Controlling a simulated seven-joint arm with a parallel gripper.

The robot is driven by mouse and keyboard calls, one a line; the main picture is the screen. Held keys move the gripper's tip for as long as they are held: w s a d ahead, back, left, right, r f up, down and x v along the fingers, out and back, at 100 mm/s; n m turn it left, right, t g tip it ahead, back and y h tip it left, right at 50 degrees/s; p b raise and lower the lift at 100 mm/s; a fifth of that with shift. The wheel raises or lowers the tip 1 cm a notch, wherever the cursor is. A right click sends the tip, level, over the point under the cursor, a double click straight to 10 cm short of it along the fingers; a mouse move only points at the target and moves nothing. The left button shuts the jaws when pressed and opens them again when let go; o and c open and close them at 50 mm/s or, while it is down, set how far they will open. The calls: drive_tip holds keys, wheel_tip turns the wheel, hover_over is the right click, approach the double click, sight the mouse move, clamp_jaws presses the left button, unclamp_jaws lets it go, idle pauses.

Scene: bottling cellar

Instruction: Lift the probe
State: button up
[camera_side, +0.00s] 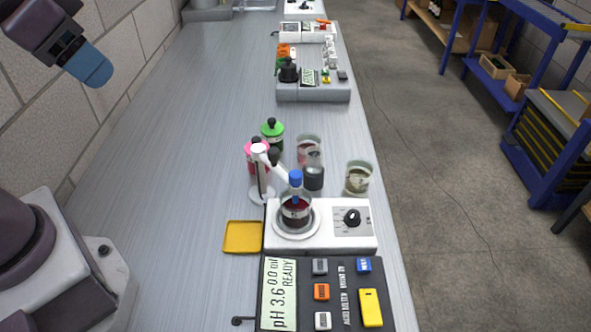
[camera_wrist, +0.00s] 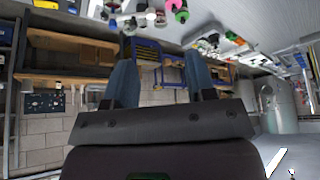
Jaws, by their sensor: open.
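The probe (camera_side: 296,179) has a blue cap and stands upright in a glass vessel of dark red liquid (camera_side: 295,214). Its lower part is hidden by the glass and liquid. The vessel sits on a white stirrer (camera_side: 325,244) with a black knob. A white stand (camera_side: 262,170) with a jointed arm is just behind, its arm reaching toward the probe. A pH meter (camera_side: 277,293) in front reads pH 3.6, 0.0 mV, READY. My gripper (camera_side: 94,73) is high at the upper left, far from the probe. In the wrist view my gripper (camera_wrist: 160,60) is open, with nothing between its blue fingers.
A yellow tray (camera_side: 243,237) lies left of the stirrer. A green-capped bottle (camera_side: 272,134), a pink-topped bottle (camera_side: 251,158) and glass beakers (camera_side: 358,178) crowd behind it. A grey instrument (camera_side: 312,91) stands farther back. The bench's left side (camera_side: 165,150) is clear.

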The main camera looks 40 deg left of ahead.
drive_tip(key=w+d+f+g, duration=0.1)
drive_tip(key=f, duration=0.1)
drive_tip(key=m+g, duration=0.5)
drive_tip(key=m, duration=1.3)
approach(296, 174)
wheel_tip(296, 174, down, 9)
drive_tip(key=shift+s+f, duration=0.15)
drive_tip(key=shift+f, duration=0.05)
